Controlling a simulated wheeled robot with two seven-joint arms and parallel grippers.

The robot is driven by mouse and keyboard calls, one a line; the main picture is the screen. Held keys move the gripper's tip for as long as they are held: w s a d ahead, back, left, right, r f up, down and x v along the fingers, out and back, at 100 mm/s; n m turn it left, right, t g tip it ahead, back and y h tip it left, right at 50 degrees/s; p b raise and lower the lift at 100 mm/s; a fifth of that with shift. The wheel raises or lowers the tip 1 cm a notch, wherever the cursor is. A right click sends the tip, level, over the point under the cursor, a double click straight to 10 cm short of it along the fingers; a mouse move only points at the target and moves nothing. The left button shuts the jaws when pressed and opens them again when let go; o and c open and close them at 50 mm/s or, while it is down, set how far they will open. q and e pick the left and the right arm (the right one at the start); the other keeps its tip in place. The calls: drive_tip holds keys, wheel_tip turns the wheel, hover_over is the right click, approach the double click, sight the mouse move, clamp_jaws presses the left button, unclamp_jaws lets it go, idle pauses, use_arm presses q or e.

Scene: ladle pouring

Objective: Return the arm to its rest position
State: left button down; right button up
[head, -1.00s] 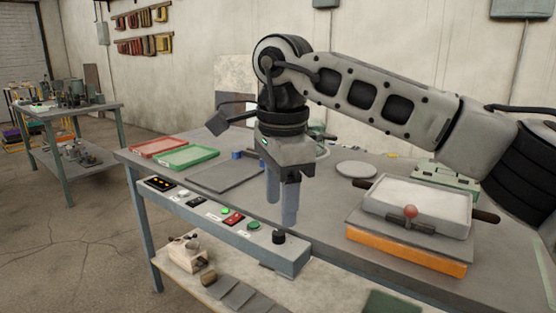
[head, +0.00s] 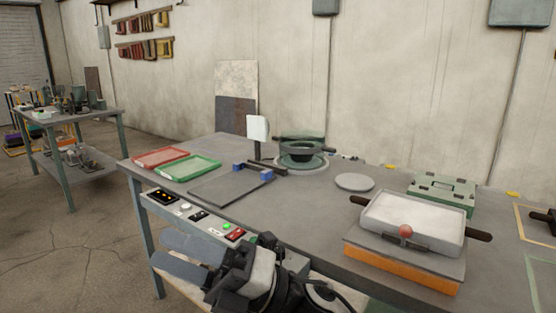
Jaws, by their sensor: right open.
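My right gripper (head: 163,251) is low in the head view, in front of the table's front edge and its button panel. Its two grey fingers point left and stand apart, with nothing between them. My right arm comes up from the bottom edge, and most of it is out of view. My left gripper is not in view.
The grey table (head: 310,213) carries a red tray (head: 160,157), a green tray (head: 189,168), a round dark device (head: 302,152), a pale disc (head: 354,182) and a white-filled box (head: 415,213) with dark handles. The button panel (head: 170,207) runs along its front. Open floor lies left.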

drive_tip(key=w+d+f+m+t+h+p, duration=0.1)
drive_tip(key=w+d+f+m+t+h, duration=0.1)
drive_tip(key=d+f+m+t+h, duration=1)
drive_tip(key=w+d+f+m+t+h+p, duration=0.25)
drive_tip(key=m+t, duration=0.45)
drive_tip(key=m, duration=1.1)
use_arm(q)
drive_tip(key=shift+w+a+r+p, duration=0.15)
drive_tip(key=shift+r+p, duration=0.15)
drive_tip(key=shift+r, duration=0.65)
use_arm(e)
drive_tip(key=s+d+f+m+g+h, duration=0.6)
drive_tip(key=s+d+f+m, duration=0.3)
drive_tip(key=s+d+f, duration=0.2)
wheel_tip(320, 180, down, 4)
drive_tip(key=s+g, duration=0.1)
drive_tip(key=s, duration=0.1)
drive_tip(key=shift+s, duration=0.3)
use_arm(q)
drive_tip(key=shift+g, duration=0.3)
use_arm(e)
drive_tip(key=shift+d, duration=0.1)
